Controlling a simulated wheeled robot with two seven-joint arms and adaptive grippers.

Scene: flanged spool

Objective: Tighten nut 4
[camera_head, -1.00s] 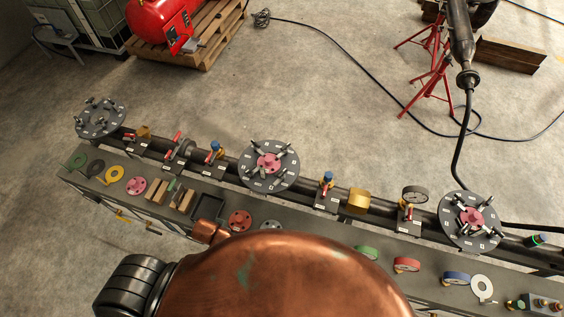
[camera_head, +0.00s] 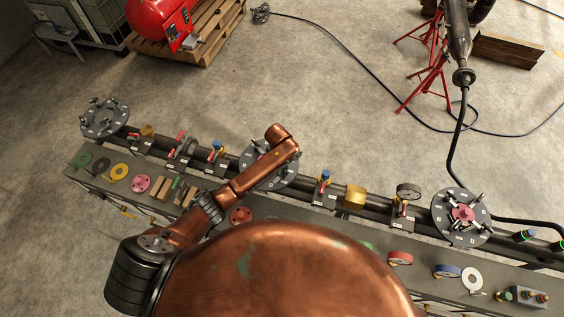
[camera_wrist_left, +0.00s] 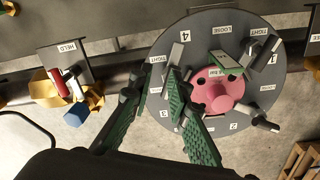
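In the left wrist view, a round dark flange (camera_wrist_left: 212,22) has a pink hub (camera_wrist_left: 213,92), several grey lever nuts, and labels TIGHT, LOOSE and numbers. The 4 label (camera_wrist_left: 186,36) is at its upper left, with a grey lever, nut 4 (camera_wrist_left: 174,58), just below it, near a TIGHT label. My left gripper (camera_wrist_left: 158,80) is open; its green-padded fingers reach over the left part of the flange, about that lever. Contact cannot be told. In the head view, my left arm covers much of this middle flange (camera_head: 290,178) and the gripper is hidden. My right gripper is not in view.
A valve with red and blue handles (camera_wrist_left: 74,116) and a HELD label stands left of the flange. In the head view, other flanges sit at the left (camera_head: 103,118) and right (camera_head: 461,217) of the pipe. The bench (camera_head: 325,225) carries coloured rings and gauges.

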